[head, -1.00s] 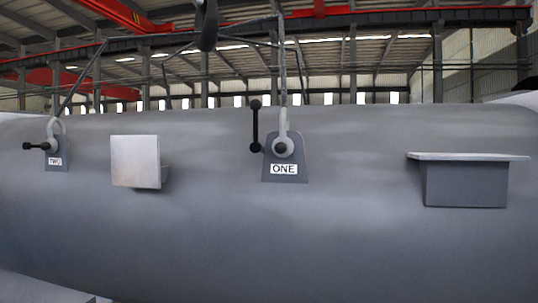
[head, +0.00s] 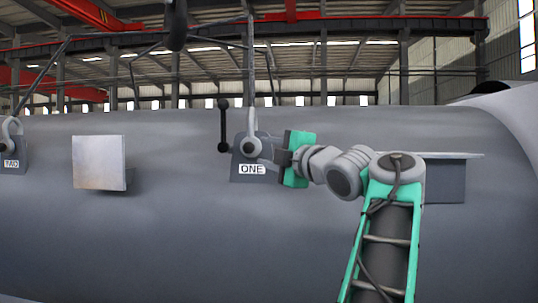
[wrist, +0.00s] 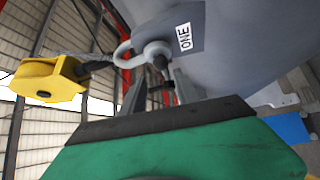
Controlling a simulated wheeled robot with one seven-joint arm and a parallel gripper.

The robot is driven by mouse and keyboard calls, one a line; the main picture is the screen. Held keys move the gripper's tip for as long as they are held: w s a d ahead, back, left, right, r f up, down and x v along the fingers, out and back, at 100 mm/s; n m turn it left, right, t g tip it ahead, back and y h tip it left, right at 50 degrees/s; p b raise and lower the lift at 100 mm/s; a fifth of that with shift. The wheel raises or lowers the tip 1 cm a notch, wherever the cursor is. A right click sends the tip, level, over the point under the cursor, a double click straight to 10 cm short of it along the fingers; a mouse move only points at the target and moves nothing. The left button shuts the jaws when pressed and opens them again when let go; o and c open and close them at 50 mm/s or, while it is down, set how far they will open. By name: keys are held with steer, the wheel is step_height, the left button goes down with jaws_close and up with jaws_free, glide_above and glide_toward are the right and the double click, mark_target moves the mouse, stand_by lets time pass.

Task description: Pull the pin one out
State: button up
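Pin one (head: 222,125) has a black bar handle with ball ends, standing upright just left of the grey lug labelled ONE (head: 247,168). A pale shackle (head: 252,125) hangs on the lug, with a dark round pin end at its bottom. My gripper (head: 281,158) is close to the right side of the lug. In the wrist view its two grey fingers (wrist: 158,92) are apart, with the shackle (wrist: 155,50) and a dark pin end (wrist: 161,63) ahead of the gap. The lug's ONE label shows there too (wrist: 184,37). I cannot tell whether the fingers touch anything.
The lug labelled TWO (head: 13,162) is at the far left. A pale square plate (head: 99,163) juts out between the lugs. A grey bracket (head: 447,180) is at right behind my arm. Thin lines rise from the shackles. The wrist view shows a yellow block (wrist: 45,80).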

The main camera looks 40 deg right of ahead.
mark_target(250, 148)
steer(key=p+x, duration=0.2)
steer(key=x, duration=0.4)
steer(key=shift+w+a+r, duration=0.1)
steer(key=shift+w+r, duration=0.05)
steer(key=shift+w+p, duration=0.35)
steer(key=shift+w, duration=0.2)
steer(key=shift+c, duration=0.5)
jaws_close()
steer(key=shift+s+a+b, duration=0.8)
steer(key=shift+a+b, duration=0.15)
steer(key=shift+s+a+b, duration=0.8)
steer(key=shift+a+b, duration=0.1)
steer(key=shift+a, duration=0.05)
steer(key=shift+s+a+b, duration=0.7)
steer(key=shift+s+a, duration=0.15)
steer(key=shift+a, duration=0.3)
steer(key=shift+s+a+b, duration=0.7)
steer(key=shift+s+a, duration=0.2)
steer(key=shift+a, duration=0.2)
